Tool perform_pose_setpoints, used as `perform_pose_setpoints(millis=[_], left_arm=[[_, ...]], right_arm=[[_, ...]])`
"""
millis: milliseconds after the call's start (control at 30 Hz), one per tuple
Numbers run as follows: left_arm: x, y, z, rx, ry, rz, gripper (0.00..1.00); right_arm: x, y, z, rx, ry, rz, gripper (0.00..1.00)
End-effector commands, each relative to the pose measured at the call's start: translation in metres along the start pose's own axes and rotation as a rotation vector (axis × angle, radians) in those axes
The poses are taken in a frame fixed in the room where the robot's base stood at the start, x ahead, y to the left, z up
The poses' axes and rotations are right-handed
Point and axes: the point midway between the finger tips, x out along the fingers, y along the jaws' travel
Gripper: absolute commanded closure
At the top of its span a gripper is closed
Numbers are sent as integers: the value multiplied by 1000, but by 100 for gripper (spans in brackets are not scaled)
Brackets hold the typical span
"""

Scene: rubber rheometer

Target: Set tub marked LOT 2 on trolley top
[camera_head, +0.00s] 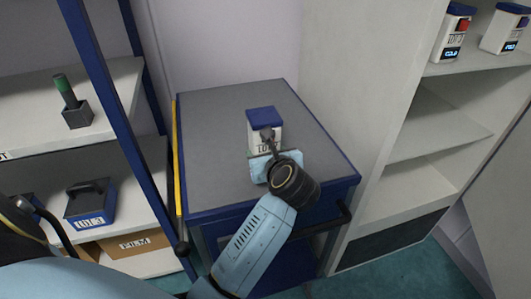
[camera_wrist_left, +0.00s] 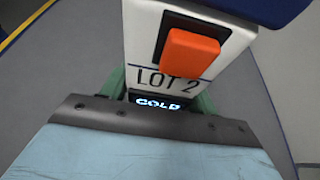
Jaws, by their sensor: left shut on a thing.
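The tub marked LOT 2 (camera_head: 264,118) is white with a blue lid, and shows over the trolley top in the head view. In the left wrist view the tub (camera_wrist_left: 145,45) shows its LOT 2 label, an orange block on its face and a lit COLD display. My left gripper (camera_head: 267,152) is shut on it from the near side, with green fingers at its two sides. The tub looks about upright. Its base is hidden by my gripper, so I cannot tell whether it touches the trolley. The grey trolley top (camera_head: 215,135) has a blue rim. My right gripper is not in view.
The trolley top is otherwise clear. A rack at left holds a green-topped item in a dark block (camera_head: 76,115), a dark LOT 3 container (camera_head: 90,205) and a FILM box (camera_head: 135,243). Two similar white tubs (camera_head: 452,38) stand on the right shelf. A dark handle (camera_head: 322,232) juts from the trolley's front.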

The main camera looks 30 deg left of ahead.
Motion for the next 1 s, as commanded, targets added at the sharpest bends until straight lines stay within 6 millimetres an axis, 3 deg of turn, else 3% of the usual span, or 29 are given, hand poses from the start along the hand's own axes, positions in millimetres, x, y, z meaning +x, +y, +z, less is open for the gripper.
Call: perform_pose_setpoints(millis=[33, 200, 567, 667, 1000], left_arm=[[0, 0, -1, 0, 1, 0, 38], [0, 0, 0, 1, 1, 1, 18], [-1, 0, 2, 1, 0, 1, 18], [-15, 0, 2, -1, 4, -2, 18], [-88, 0, 2, 0, 4, -1, 18]], right_arm=[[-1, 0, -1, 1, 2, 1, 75], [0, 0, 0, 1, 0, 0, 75], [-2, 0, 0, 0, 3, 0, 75], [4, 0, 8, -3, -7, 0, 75], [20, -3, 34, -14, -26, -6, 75]])
